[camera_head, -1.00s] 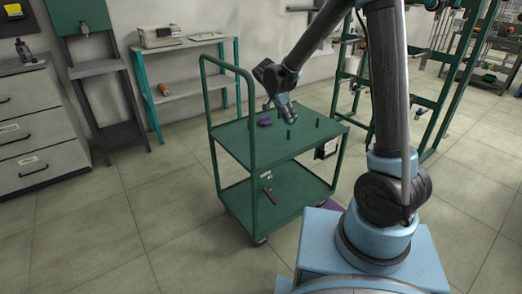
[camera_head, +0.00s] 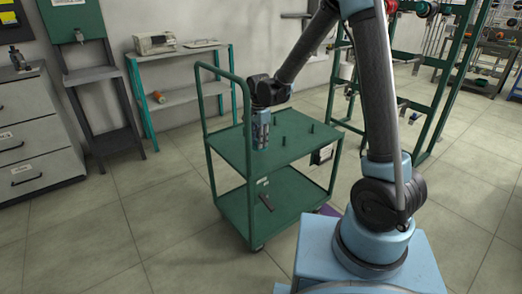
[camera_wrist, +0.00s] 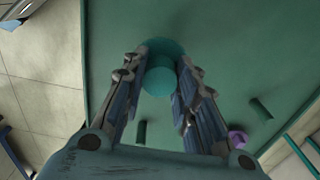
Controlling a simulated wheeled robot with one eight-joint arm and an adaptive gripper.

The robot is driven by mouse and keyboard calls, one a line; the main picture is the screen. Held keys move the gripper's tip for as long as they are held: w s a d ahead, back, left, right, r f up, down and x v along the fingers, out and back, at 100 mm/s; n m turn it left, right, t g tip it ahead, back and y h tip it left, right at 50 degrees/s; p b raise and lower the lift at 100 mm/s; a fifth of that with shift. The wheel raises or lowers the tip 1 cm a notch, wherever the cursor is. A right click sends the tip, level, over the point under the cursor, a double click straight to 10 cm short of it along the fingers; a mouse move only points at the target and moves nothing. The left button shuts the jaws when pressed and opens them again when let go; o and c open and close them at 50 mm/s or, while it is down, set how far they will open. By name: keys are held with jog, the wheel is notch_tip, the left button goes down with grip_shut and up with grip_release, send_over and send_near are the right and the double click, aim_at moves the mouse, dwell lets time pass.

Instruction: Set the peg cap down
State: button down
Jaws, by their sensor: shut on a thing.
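The peg cap (camera_wrist: 160,78) looks like a teal piece with a round wider end and a narrower round part. In the wrist view it sits between the fingers of my gripper (camera_wrist: 165,62), which is shut on it. In the head view my gripper (camera_head: 261,145) points down over the near left part of the green cart's top shelf (camera_head: 292,148). The cap cannot be made out there. I cannot tell whether it touches the shelf. Two short green pegs stand on the shelf, one left (camera_wrist: 142,132) and one right (camera_wrist: 261,108) in the wrist view.
A purple round piece (camera_wrist: 237,139) lies near the right peg. The cart's tall handle rail (camera_head: 247,165) rises close to my gripper's left. A dark tool (camera_head: 266,202) lies on the lower shelf.

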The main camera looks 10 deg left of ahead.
jog(key=shift+f, duration=2.15)
jog(key=c, duration=1.3)
grip_release()
